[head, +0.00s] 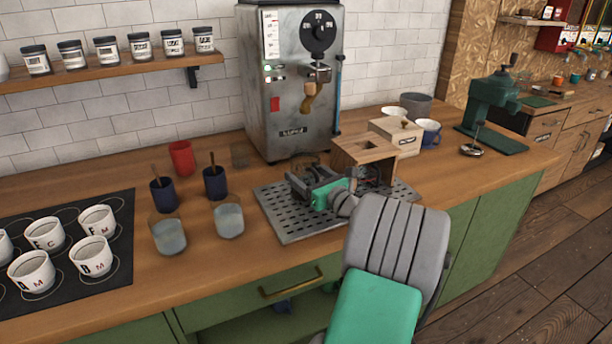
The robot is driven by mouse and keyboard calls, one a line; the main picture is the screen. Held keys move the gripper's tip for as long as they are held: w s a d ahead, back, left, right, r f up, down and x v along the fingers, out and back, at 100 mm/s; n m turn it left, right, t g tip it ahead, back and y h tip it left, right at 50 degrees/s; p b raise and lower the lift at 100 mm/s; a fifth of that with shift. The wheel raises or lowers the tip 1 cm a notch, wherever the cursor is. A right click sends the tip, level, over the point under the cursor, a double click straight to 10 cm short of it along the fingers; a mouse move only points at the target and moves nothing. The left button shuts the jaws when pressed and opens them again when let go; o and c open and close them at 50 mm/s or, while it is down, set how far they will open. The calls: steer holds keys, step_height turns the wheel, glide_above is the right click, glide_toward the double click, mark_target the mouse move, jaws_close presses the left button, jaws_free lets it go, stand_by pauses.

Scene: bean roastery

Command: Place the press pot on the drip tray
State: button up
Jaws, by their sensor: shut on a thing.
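The drip tray (288,222) is a perforated grey metal plate on the wooden counter, in front of the steel machine. My gripper (305,180) is over the tray and hides part of it. The gripper is shut on what I take to be the press pot, which is mostly hidden behind the jaws. Only a glassy, dark-rimmed bit (306,160) shows just beyond the fingers. I cannot tell whether the pot touches the tray.
A wooden box (362,152) stands at the tray's right rear. Two water glasses (229,221) and two dark blue cups (215,184) stand left of the tray. The steel machine (290,115) rises behind. White cups on a black mat (110,208) are farther left.

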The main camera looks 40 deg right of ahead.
steer(key=o, duration=1.9)
steer(key=shift+f, duration=0.15)
steer(key=shift+c, duration=0.2)
steer(key=shift+s, duration=0.2)
steer(key=s, duration=0.3)
steer(key=s+a, duration=0.1)
steer(key=s, duration=0.7)
steer(key=shift+s+a, duration=0.2)
steer(key=shift+s, duration=0.05)
